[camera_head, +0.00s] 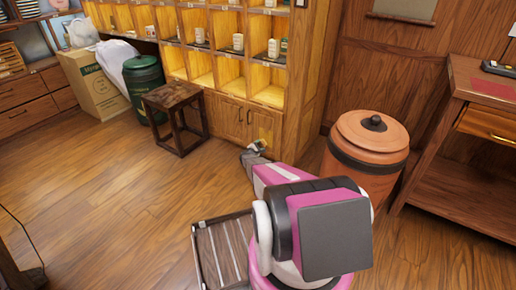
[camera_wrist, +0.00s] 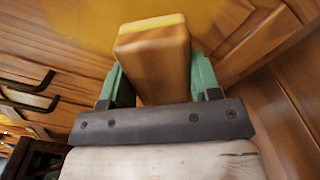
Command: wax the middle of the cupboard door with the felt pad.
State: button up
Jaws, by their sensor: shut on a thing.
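The felt pad (camera_wrist: 153,62) is a wooden block with a yellow face at its far end, seen in the wrist view. My gripper (camera_wrist: 161,80) is shut on it, with a green finger on each side of the block. The cupboard door (camera_head: 234,118) is low in the wooden shelf unit, and my gripper (camera_head: 257,146) is in front of its right part. A broad yellow patch (camera_wrist: 85,22) shows on the wood beyond the pad in the wrist view. The pad's yellow face is close to this surface; I cannot tell whether they touch. The pad is hardly visible in the head view.
A lidded orange-brown jar (camera_head: 368,150) stands close to the right of my arm. A small dark stool (camera_head: 174,98) is left of the cupboard. A green canister (camera_head: 144,85) and a cardboard box (camera_head: 92,84) stand further left. The floor (camera_head: 110,180) at left is clear.

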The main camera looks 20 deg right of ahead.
aim_at(265, 146)
jog(key=shift+x, duration=1.05)
dwell(0.7)
jog(key=shift+s+d, duration=0.55)
jog(key=shift+s, duration=0.25)
jog(key=shift+s+d, duration=0.55)
jog(key=shift+s, duration=0.3)
jog(key=shift+w+d+r, duration=0.1)
jog(key=shift+r, duration=1.3)
jog(key=shift+w+a, duration=0.55)
jog(key=shift+w, duration=0.3)
jog(key=shift+w+a, duration=0.6)
jog(key=shift+w, duration=0.25)
jog(key=shift+s+r, duration=0.1)
jog(key=shift+r, duration=1.25)
jog(key=shift+s+d, duration=0.55)
jog(key=shift+s, duration=0.3)
jog(key=shift+s+d, duration=0.5)
jog(key=shift+s, duration=0.35)
jog(key=shift+w+d+r, duration=0.1)
jog(key=shift+r, duration=1.2)
jog(key=shift+w+a, duration=0.55)
jog(key=shift+w, duration=0.3)
jog(key=shift+w+a, duration=0.6)
jog(key=shift+w, duration=0.2)
